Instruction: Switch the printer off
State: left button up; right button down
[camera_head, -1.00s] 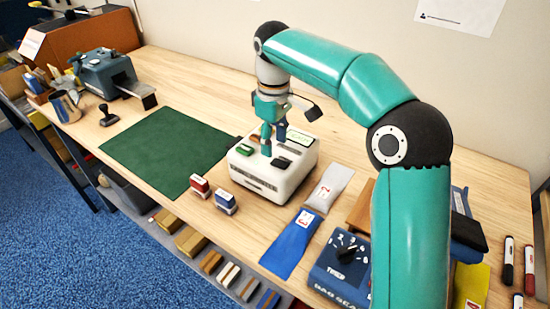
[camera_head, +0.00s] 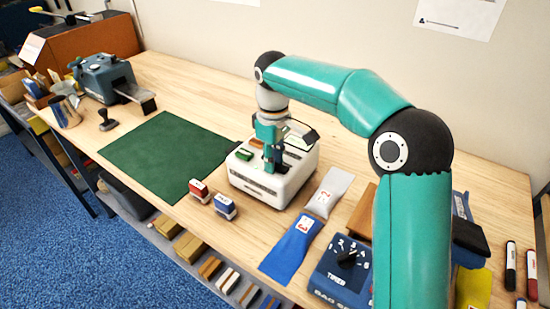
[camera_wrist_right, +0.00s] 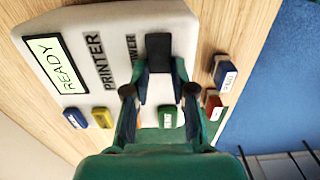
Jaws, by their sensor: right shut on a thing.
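The printer (camera_head: 240,180) is a white box on the wooden table, right of the green mat. In the right wrist view its top (camera_wrist_right: 112,25) carries the words PRINTER and POWER, and its display (camera_wrist_right: 57,62) reads READY. The black power switch (camera_wrist_right: 158,45) sits by the word POWER. My right gripper (camera_head: 271,163) points down onto the printer's top. In the wrist view its fingers (camera_wrist_right: 160,82) stand on both sides of the switch and are shut on it. The switch's tilt is hard to tell. My left gripper is not in view.
A red stamp (camera_head: 199,190) and a blue stamp (camera_head: 225,206) stand in front of the printer. The green mat (camera_head: 165,150) is bare.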

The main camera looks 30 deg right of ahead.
jog(key=shift+s+d+f+t+y+b, duration=0.2)
jog(key=shift+t+b, duration=0.45)
jog(key=shift+b, duration=0.65)
jog(key=shift+s+a+r+t+y+b, duration=0.1)
jog(key=shift+t+y+b, duration=0.2)
jog(key=shift+t+b, duration=0.65)
jog(key=shift+r+b, duration=0.2)
jog(key=shift+b, duration=0.45)
jog(key=shift+r, duration=0.1)
jog(key=c, duration=1)
grip_release()
jog(key=shift+d, duration=0.1)
jog(key=shift+o, duration=0.2)
